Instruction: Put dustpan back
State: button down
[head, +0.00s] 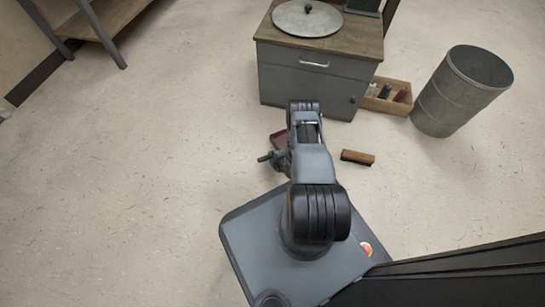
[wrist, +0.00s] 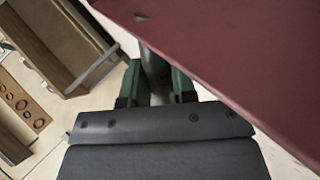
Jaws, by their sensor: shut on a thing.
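The dustpan is dark red. In the head view part of it (head: 278,139) shows just left of my arm, in front of the cabinet. In the wrist view its broad red face (wrist: 235,55) fills the upper right, close to the camera. My gripper (wrist: 158,88) has green fingertips shut on the dustpan's grey handle (wrist: 155,68). In the head view my gripper (head: 270,158) is partly hidden by my own arm. I cannot tell from these frames how far the dustpan is above the floor.
A grey cabinet (head: 305,87) with a wooden top stands ahead. A wooden crate (head: 399,108) holding several small items sits at its right, beside a grey metal bin (head: 455,98). A brown brush (head: 358,157) lies on the floor right of my arm. The floor at left is clear.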

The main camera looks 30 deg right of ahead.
jog(key=c, duration=0.9)
grip_release()
